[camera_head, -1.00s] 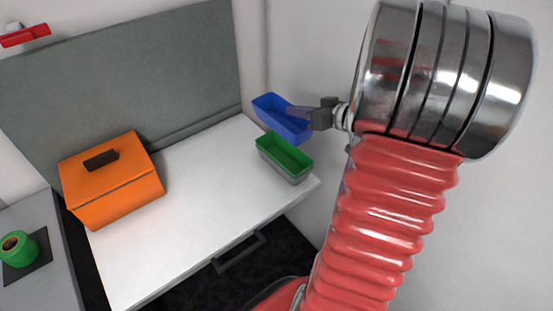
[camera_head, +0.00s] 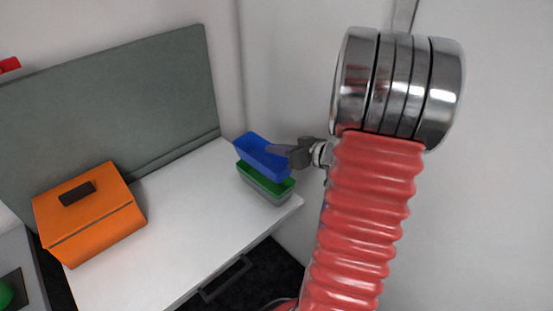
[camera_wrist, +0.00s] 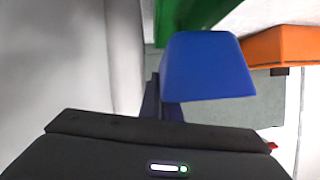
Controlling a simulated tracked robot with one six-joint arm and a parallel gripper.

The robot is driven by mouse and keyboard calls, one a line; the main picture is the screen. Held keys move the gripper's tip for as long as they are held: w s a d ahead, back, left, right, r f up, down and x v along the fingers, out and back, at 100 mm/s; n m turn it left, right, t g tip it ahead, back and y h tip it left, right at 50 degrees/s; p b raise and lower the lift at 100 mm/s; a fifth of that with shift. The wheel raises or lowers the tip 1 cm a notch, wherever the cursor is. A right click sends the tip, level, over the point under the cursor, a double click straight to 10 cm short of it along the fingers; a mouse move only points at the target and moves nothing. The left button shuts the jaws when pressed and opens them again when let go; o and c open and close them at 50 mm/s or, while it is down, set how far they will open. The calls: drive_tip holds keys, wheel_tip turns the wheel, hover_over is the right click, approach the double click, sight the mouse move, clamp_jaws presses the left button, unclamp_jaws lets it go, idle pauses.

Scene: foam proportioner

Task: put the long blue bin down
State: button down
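The long blue bin (camera_head: 258,155) is at my gripper (camera_head: 280,151), above and slightly behind the green bin in the head view. My gripper's grey fingers reach over the bin's right side and appear shut on it. In the wrist view the blue bin (camera_wrist: 205,68) fills the middle, in front of my gripper (camera_wrist: 160,108). The bin looks tilted in the head view. Whether it touches the green bin beneath cannot be told. The fingertips are mostly hidden by the bin in the wrist view.
A green bin in a grey holder (camera_head: 266,186) stands at the white table's right end. An orange box (camera_head: 95,225) with a dark handle stands at the left. The white tabletop (camera_head: 195,210) between them is clear. A grey panel (camera_head: 110,110) rises behind.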

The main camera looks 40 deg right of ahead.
sight(277, 158)
drive_tip(key=shift+f, duration=0.1)
drive_tip(key=shift+f, duration=1.8)
drive_tip(key=shift+f, duration=0.6)
drive_tip(key=c, duration=2)
unclamp_jaws()
drive_tip(key=shift+r, duration=0.15)
drive_tip(key=shift+s+r, duration=0.1)
drive_tip(key=shift+r, duration=0.45)
drive_tip(key=v, duration=1.1)
drive_tip(key=shift+s, duration=0.4)
drive_tip(key=shift+r, duration=0.1)
